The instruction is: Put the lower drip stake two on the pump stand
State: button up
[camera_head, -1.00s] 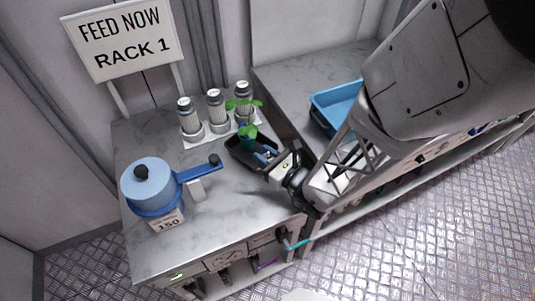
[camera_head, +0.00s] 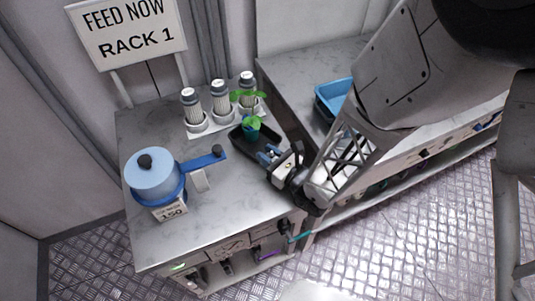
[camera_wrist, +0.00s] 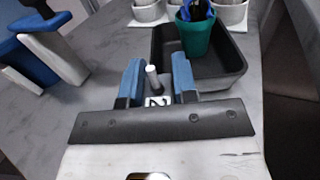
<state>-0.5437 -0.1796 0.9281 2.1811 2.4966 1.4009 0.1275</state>
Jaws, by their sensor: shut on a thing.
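My gripper (camera_head: 268,156) has its blue fingers closed around a small stake with a white-topped grey peg (camera_wrist: 152,76) and a white tag (camera_wrist: 157,101) reading 2. In the wrist view this stake stands between the fingertips (camera_wrist: 158,80). Its lower end is hidden. My gripper is at the near edge of a black tray (camera_wrist: 213,84). I cannot tell which part is the pump stand.
A green pot (camera_wrist: 196,38) with a plant stands in the black tray. Several grey-capped cylinders stand in holders behind it, one cylinder here (camera_head: 192,105). A sign (camera_head: 127,30) reads FEED NOW RACK 1. A blue bin (camera_head: 330,98) is on the right bench. The bench front between pump and gripper is clear.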

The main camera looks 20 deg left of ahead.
jog(key=shift+f, duration=0.15)
jog(key=o, duration=0.9)
jog(key=shift+v, duration=5.95)
jog(key=shift+r, duration=0.2)
